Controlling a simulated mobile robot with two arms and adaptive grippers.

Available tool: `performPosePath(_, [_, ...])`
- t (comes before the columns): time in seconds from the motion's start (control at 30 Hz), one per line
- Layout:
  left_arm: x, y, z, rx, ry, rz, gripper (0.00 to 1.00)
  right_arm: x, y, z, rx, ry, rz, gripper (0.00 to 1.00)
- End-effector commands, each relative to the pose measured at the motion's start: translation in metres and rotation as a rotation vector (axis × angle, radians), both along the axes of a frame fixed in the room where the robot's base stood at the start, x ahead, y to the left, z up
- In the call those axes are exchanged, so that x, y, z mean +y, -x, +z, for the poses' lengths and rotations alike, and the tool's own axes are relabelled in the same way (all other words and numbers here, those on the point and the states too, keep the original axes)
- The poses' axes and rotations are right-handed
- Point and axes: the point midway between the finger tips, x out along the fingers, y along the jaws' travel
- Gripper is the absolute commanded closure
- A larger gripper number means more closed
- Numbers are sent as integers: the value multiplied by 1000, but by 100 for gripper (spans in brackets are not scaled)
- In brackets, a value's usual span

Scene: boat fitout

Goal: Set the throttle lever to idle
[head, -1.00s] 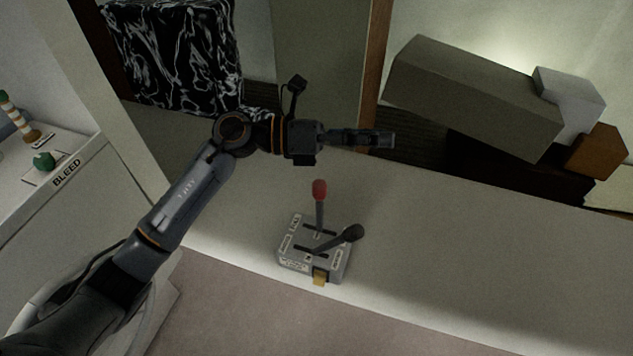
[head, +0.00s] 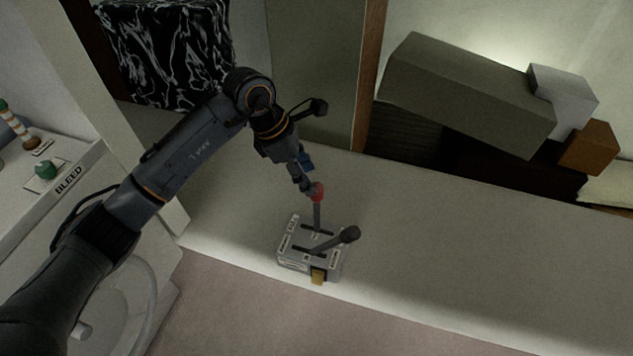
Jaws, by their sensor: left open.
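The control box (head: 293,264) is a small grey unit with labels and slots, on the pale bench. A lever with a red knob (head: 317,192) stands nearly upright at its rear slot. A lever with a black knob (head: 349,234) leans to the right from the front slot. The labels are too small to read, so I cannot tell which lever is the throttle. My left gripper (head: 308,186) is open and points down at the red knob, its fingertips overlapping the knob's upper left edge in the head view. Contact is unclear. My right gripper is not in view.
The bench (head: 450,240) is clear to the right. Large boxes (head: 470,90) lie behind it. A white panel labelled BLEED, with a green knob (head: 48,169), stands at the left.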

Motion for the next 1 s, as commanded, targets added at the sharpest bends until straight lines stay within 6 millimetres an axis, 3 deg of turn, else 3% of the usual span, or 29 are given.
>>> performPosePath(0.3, [-20,-1,-44,3,2,-1,50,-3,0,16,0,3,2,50])
performPosePath(0.7, [-22,-2,-52,0,1,0,50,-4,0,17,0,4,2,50])
performPosePath(0.93, [-22,-2,-52,-1,1,0,94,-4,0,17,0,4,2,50])
performPosePath(1.0, [-22,-2,-52,-1,1,0,100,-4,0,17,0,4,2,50])
